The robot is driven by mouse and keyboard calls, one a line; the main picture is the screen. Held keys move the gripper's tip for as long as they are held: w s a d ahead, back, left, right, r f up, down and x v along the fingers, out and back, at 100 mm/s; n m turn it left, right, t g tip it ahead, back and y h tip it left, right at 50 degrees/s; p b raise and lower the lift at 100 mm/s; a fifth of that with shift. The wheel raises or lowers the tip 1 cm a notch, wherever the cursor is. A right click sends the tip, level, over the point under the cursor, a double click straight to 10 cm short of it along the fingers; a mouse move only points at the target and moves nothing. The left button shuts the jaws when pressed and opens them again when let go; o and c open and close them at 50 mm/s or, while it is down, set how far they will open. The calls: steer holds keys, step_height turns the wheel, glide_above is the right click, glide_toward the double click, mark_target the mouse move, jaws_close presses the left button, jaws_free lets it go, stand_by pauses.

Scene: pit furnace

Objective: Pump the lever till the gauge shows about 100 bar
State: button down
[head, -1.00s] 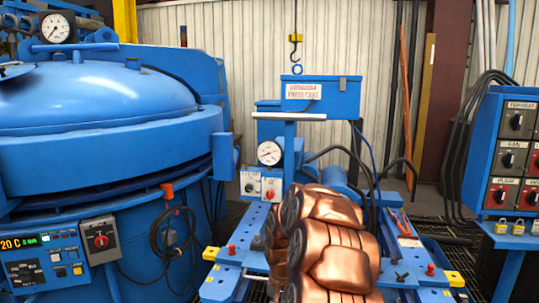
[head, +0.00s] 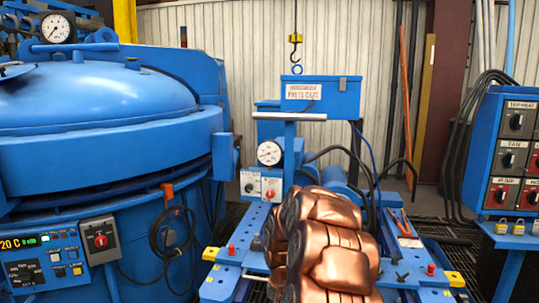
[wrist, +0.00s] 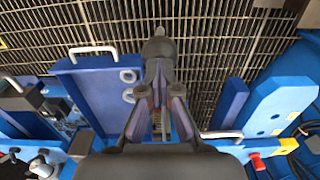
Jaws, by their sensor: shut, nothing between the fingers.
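A small round gauge (head: 269,153) with a white face and a thin red needle sits on the blue press cart (head: 217,287), left of a blue post; its reading is too small to make out. I cannot pick out the pump lever with certainty in either view. In the wrist view my gripper (wrist: 159,48) points over the dark floor grating with its fingers together and nothing seen held. A dark rounded tip shows at its far end. In the head view my copper-coloured arm hides the gripper and the middle of the cart.
A big blue furnace (head: 90,95) with its own gauge (head: 57,27) fills the left. A switch cabinet (head: 514,150) stands at the right. A hook (head: 295,40) hangs behind the cart. In the wrist view, blue plates with pale handles (wrist: 93,52) flank my gripper.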

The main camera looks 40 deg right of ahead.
steer(key=shift+s+a+f+b, duration=0.15)
steer(key=shift+f+b, duration=0.1)
steer(key=shift+f, duration=0.5)
steer(key=shift+s+a+f+b, duration=0.15)
steer(key=shift+f+b, duration=0.1)
steer(key=shift+f, duration=0.5)
stand_by(1.7)
steer(key=shift+w, duration=0.1)
steer(key=r+p, duration=0.1)
steer(key=r, duration=0.2)
steer(key=w+d+r+p, duration=0.1)
steer(key=r, duration=0.2)
steer(key=r+p, duration=0.1)
steer(key=r, duration=0.1)
steer(key=shift+w+d+r, duration=0.15)
steer(key=shift+d+r, duration=0.25)
steer(key=shift+r, duration=0.1)
step_height(320, 180, up, 5)
steer(key=shift+p, duration=0.75)
